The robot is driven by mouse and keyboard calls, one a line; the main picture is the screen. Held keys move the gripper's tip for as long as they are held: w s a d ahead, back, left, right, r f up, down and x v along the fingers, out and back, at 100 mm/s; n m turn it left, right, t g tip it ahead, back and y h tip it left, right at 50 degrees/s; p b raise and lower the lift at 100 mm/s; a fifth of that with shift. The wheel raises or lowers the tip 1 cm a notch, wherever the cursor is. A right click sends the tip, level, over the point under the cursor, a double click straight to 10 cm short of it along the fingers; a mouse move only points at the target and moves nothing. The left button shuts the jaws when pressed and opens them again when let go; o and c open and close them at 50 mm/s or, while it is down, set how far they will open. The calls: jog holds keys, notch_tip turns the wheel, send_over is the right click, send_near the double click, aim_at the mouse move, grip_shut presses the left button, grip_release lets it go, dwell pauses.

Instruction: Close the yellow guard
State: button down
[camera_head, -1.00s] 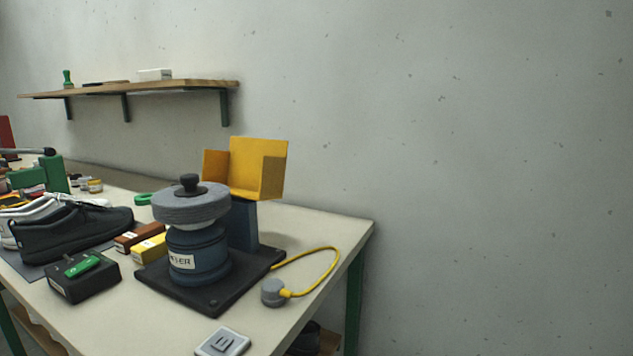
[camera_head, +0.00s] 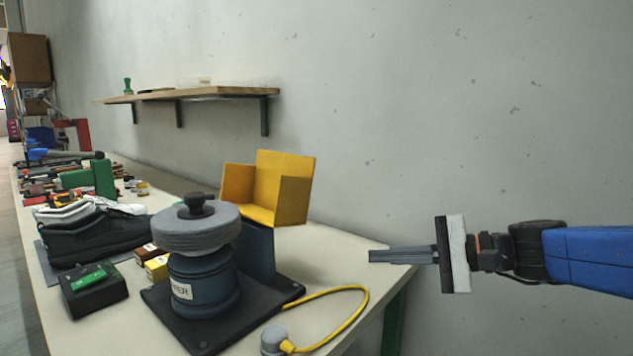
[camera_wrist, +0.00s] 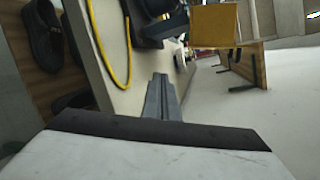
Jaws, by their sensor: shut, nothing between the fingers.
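The yellow guard (camera_head: 279,193) stands raised behind the grey buffing wheel (camera_head: 196,228), on a dark blue post (camera_head: 257,252). It is an open box shape, tilted up and clear of the wheel. My gripper (camera_head: 372,256) is shut and empty, to the right of the guard and apart from it, over the table's back right corner, pointing left. In the wrist view the shut fingers (camera_wrist: 161,82) point up the picture, and the guard (camera_wrist: 213,26) shows ahead, to their upper right.
A yellow cable (camera_head: 350,320) loops right of the machine's black base (camera_head: 287,291) to a grey plug. A black box with a green switch (camera_head: 93,290) and black shoes (camera_head: 90,238) lie left. A wall shelf (camera_head: 190,94) hangs behind. Space right of the table is clear.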

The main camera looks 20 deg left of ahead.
jog(key=w+a+r+m+t+y, duration=0.1)
jog(key=w+a+r+m+y, duration=0.15)
jog(key=w+r, duration=0.2)
jog(key=w+a+r+m+t+y, duration=0.1)
jog(key=w+a+r+m+y, duration=0.1)
jog(key=w+a+r, duration=0.3)
jog(key=s+r+x, duration=0.1)
jog(key=s+x, duration=0.1)
jog(key=x, duration=0.8)
jog(key=shift+w+r, duration=0.3)
jog(key=shift+w, duration=0.2)
jog(key=shift+r, duration=0.1)
